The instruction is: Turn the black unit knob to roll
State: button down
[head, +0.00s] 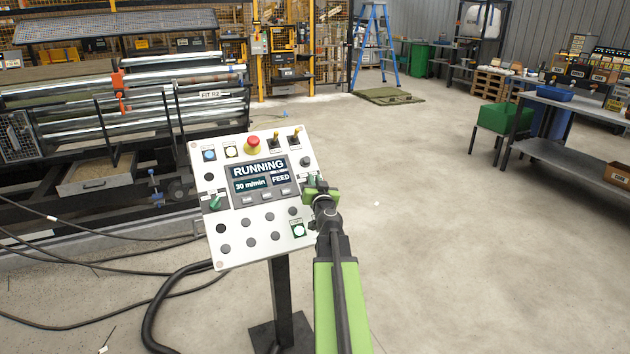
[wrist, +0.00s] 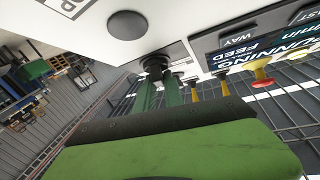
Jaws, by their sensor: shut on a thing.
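The white control panel (head: 265,225) stands on a post in the middle of the head view. Its screen (head: 259,178) reads RUNNING, 30 m/min and FEED. My gripper (head: 316,189) is at the panel's right edge, beside the screen. In the wrist view its green fingers (wrist: 158,92) reach to a small black knob (wrist: 155,66) on the panel face and are shut on it. The knob is hidden behind my gripper in the head view. Its pointer and the labels around it cannot be read.
The panel also carries a red stop button (head: 253,144), toggle switches (head: 285,139), a green-handled knob (head: 215,202) and several dark buttons. Black cables lie on the floor at left. The roller machine (head: 130,95) stands behind.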

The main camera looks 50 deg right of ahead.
jog(key=shift+s+a+f, duration=0.1)
dwell(0.4)
jog(key=c, duration=1.4)
grip_release()
jog(key=shift+c, duration=0.2)
